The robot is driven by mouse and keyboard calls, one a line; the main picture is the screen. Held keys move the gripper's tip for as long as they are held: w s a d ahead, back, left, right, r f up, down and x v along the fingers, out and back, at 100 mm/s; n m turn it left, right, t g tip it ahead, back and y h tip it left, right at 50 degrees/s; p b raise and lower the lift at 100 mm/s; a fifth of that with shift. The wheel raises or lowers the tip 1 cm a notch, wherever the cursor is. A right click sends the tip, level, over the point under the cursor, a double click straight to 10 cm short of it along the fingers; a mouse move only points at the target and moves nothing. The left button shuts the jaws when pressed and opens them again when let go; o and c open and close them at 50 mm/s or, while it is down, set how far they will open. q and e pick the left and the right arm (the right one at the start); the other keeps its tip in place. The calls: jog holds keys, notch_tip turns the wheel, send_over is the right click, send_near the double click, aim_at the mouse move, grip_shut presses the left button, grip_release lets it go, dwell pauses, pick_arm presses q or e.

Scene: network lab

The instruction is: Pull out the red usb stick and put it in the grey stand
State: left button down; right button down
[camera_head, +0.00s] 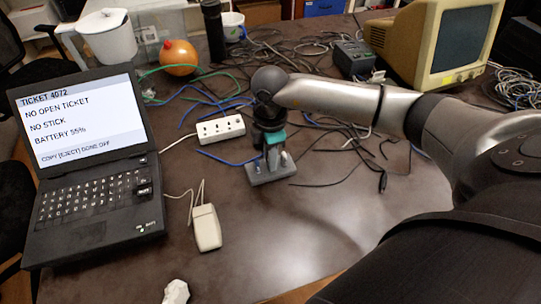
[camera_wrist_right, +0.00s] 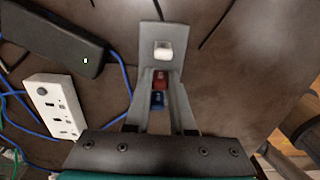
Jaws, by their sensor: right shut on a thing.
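My right gripper (camera_head: 268,150) is low over the grey stand (camera_head: 268,175), on the middle of the table. The right wrist view shows its two fingers (camera_wrist_right: 162,100) shut on the red usb stick (camera_wrist_right: 160,82), above the middle of the stand (camera_wrist_right: 150,12). I cannot tell whether the stick is seated in a slot. A white stick (camera_wrist_right: 163,50) stands at one end of the stand. A blue stick (camera_wrist_right: 158,100) shows right beside the red one. The laptop (camera_head: 95,150) at the left has a screen reading "NO STICK". My left gripper is not in view.
A white power strip (camera_head: 220,128) lies close behind the stand, with blue and black cables around it. A beige mouse-like device (camera_head: 206,228) lies between laptop and stand. An old monitor (camera_head: 440,45) stands at the back right.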

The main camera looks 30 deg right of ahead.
jog(key=c, duration=0.7)
grip_release()
notch_tip(320, 180, up, 7)
jog(key=shift+f+p, duration=0.1)
jog(key=shift+p, duration=0.9)
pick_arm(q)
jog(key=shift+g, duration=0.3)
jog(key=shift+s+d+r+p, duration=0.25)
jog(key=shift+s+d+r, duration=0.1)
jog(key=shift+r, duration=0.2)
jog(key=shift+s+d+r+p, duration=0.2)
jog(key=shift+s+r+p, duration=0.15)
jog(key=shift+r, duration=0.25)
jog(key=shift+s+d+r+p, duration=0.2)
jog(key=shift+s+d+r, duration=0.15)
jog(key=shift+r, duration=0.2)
pick_arm(e)
jog(key=shift+r, duration=4.2)
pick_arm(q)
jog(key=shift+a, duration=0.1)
